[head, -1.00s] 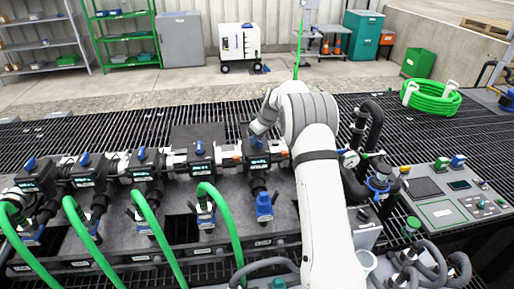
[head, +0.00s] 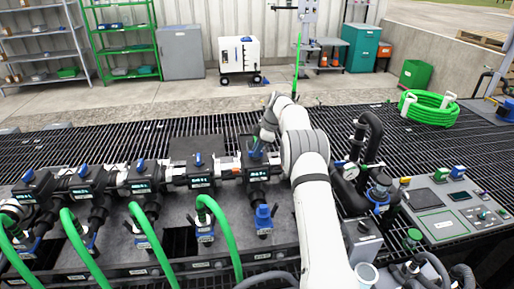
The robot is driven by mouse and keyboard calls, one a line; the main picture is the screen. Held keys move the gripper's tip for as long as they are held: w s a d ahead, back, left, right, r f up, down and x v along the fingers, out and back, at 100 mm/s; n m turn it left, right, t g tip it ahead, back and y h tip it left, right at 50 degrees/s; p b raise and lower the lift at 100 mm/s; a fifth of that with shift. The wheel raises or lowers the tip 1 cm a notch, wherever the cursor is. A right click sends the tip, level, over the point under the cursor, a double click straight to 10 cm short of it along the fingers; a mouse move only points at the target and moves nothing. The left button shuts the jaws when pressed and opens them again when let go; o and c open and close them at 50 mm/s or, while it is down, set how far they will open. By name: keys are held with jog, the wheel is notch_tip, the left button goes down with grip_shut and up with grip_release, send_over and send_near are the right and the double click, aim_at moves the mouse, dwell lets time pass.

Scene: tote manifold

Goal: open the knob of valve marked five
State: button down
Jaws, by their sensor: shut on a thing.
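A row of dark valves with blue knobs and small lit displays runs across the manifold. My gripper (head: 258,142) is at the top of the rightmost valve in the row (head: 257,170), shut on its blue knob (head: 256,153). The fingers and part of that knob are small and partly hidden, so its angle is unclear. The display marks are too small to read, so I cannot tell which valve is marked five. Blue knobs on the neighbouring valve (head: 198,159) and the one left of it (head: 140,165) stand free.
Green hoses (head: 220,225) arch up in front of the valves. A pressure gauge (head: 350,171) and black pipes (head: 372,135) stand right of my arm. A control panel (head: 455,210) is further right. The grating behind the row is clear.

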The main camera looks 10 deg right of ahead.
jog(key=shift+n, duration=0.5)
jog(key=c, duration=1.4)
grip_release()
jog(key=shift+c, duration=0.2)
jog(key=v, duration=0.7)
jog(key=shift+w+r+p, duration=0.15)
jog(key=shift+r+p, duration=0.15)
jog(key=shift+r, duration=0.1)
jog(key=shift+d, duration=0.15)
